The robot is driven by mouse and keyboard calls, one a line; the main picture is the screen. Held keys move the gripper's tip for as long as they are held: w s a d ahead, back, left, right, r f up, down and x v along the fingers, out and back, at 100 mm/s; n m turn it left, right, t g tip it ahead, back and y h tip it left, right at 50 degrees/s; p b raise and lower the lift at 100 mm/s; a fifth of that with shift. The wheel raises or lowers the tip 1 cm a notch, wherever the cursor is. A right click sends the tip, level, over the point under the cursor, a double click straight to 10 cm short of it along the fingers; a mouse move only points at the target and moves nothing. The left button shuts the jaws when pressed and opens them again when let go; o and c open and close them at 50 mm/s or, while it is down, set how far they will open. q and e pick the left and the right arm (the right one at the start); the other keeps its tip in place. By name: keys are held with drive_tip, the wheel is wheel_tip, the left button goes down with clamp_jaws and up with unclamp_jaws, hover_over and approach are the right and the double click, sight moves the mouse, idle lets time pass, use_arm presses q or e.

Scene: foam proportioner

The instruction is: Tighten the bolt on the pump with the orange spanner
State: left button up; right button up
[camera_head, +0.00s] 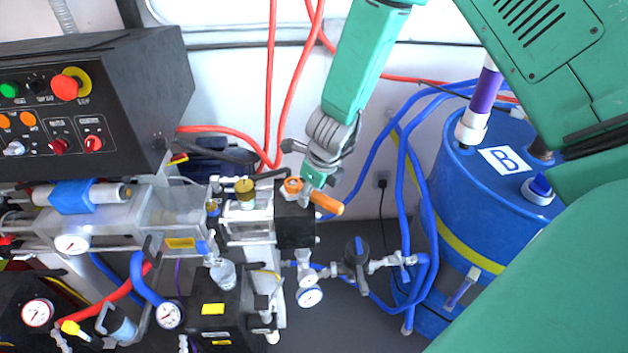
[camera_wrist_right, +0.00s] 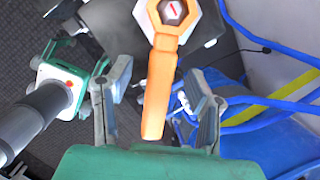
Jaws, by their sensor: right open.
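The orange spanner (camera_head: 325,202) has its ring end around the bolt on the dark pump block (camera_head: 295,226). In the right wrist view the ring surrounds a pale hex bolt head (camera_wrist_right: 172,12) with a red mark. The spanner handle (camera_wrist_right: 157,95) extends from the ring towards my palm. My right gripper (camera_head: 308,168) is above the spanner with its fingers pointing down. In the right wrist view my right gripper (camera_wrist_right: 160,92) is open, one finger on each side of the handle, with gaps visible.
A black control panel (camera_head: 130,100) stands left of the pump. A blue drum (camera_head: 465,220) marked B stands at the right, with blue hoses (camera_head: 398,180) beside it. Red hoses (camera_head: 270,80) hang behind the pump. Gauges and valves (camera_head: 309,297) sit below the block.

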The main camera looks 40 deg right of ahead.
drive_tip(key=v, duration=1)
drive_tip(key=m+t+y+b, duration=0.1)
drive_tip(key=m+b, duration=0.3)
drive_tip(key=m, duration=3.2)
hover_over(314, 191)
drive_tip(key=s, duration=0.2)
drive_tip(key=f, duration=0.5)
drive_tip(key=shift+d, duration=0.4)
drive_tip(key=shift+x, duration=0.8)
drive_tip(key=x, duration=0.3)
drive_tip(key=shift+w+a+f, duration=0.2)
drive_tip(key=shift+a+f, duration=0.05)
drive_tip(key=shift+a, duration=0.1)
drive_tip(key=shift+w+a+f, duration=0.1)
drive_tip(key=shift+w+f, duration=0.15)
drive_tip(key=shift+f, duration=0.1)
use_arm(q)
drive_tip(key=f, duration=0.1)
drive_tip(key=s+f, duration=0.1)
drive_tip(key=f, duration=0.1)
drive_tip(key=d+f, duration=0.1)
drive_tip(key=shift+s+d+f, duration=0.1)
drive_tip(key=shift+s+f, duration=0.05)
